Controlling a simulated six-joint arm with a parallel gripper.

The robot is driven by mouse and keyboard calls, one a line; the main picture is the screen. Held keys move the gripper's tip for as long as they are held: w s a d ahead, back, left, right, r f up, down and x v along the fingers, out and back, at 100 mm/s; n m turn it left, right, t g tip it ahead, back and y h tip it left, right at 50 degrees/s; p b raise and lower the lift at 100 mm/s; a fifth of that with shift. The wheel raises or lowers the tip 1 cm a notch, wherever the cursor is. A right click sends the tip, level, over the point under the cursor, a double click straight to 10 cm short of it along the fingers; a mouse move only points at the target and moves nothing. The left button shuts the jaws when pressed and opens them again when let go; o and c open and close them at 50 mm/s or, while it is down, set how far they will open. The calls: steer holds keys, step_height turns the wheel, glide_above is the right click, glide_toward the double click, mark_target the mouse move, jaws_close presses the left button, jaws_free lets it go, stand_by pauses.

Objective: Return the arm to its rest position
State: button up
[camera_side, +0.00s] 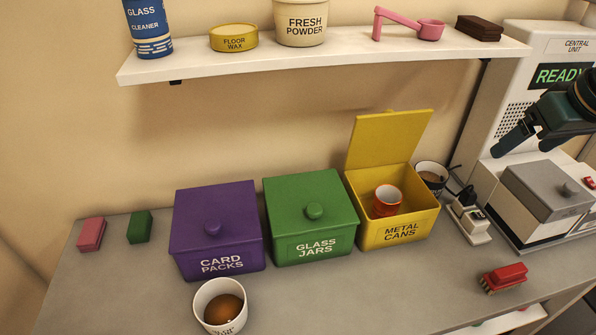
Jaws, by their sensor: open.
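My gripper (530,139) is at the right, in front of the white central unit and above the grey-lidded box. Its dark fingers point down and to the left, apart and with nothing between them. The rest of my arm runs out of the picture at the right edge. The yellow metal cans bin (398,236) stands with its lid (389,140) raised, and an orange-red can (386,201) is inside it. The green glass jars bin (310,190) and the purple card packs bin (214,209) are shut.
The central unit (513,102) reads READY. A grey-lidded box (548,190), a socket block with a plug (468,222), a dark-filled mug (431,178) and a red brush (504,276) are at the right. A white cup (220,308) holds something brown. A loaded shelf (330,58) hangs above.

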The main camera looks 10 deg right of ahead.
steer(key=s+d+r, duration=0.1)
steer(key=s+d, duration=0.1)
steer(key=s, duration=0.8)
steer(key=s+d+r, duration=0.1)
steer(key=s+d, duration=0.2)
steer(key=s, duration=0.7)
steer(key=shift+s+t, duration=0.25)
steer(key=shift+t, duration=0.05)
